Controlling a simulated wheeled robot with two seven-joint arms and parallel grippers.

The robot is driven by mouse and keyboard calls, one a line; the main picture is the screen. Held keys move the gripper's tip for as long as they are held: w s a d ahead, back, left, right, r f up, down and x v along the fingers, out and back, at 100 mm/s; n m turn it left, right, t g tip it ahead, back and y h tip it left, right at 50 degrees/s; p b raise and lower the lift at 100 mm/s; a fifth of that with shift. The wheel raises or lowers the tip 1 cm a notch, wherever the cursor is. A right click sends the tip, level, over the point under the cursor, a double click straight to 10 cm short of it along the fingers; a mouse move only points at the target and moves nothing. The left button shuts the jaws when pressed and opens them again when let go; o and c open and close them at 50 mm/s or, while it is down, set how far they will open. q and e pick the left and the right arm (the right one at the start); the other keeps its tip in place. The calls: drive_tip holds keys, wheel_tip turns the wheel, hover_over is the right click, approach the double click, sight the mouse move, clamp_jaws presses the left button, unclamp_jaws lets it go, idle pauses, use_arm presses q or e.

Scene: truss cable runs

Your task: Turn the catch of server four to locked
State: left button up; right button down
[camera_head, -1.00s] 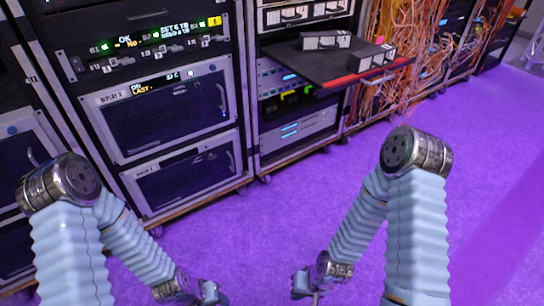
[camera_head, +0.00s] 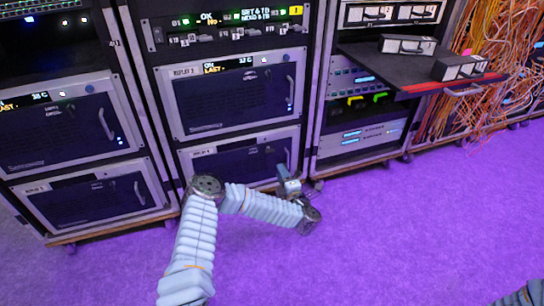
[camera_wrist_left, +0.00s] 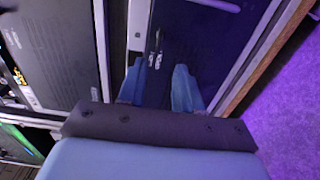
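The lower middle server (camera_head: 235,168) in the rack is partly hidden by my left arm; its label is too small to read, so I cannot be sure it is server four. My left gripper (camera_head: 288,184) is at its lower right front. In the left wrist view my left gripper (camera_wrist_left: 159,68) is open, its two pale blue fingers apart and facing a dark front panel (camera_wrist_left: 195,45). A small metal catch-like part (camera_wrist_left: 155,48) shows on that panel just beyond the fingertips, between them. Its position cannot be told. My right gripper is out of view.
The server labelled Replay 2 (camera_head: 235,97) is above, and another server (camera_head: 90,197) is at lower left. A pull-out shelf (camera_head: 415,70) with small boxes juts out at right, by orange cables (camera_head: 490,60). The purple floor (camera_head: 400,230) is clear.

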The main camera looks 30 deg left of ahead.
sight(266, 149)
use_arm(q)
drive_tip(key=b+x, duration=0.1)
drive_tip(key=x, duration=1)
drive_tip(key=shift+w+a, duration=0.2)
clamp_jaws()
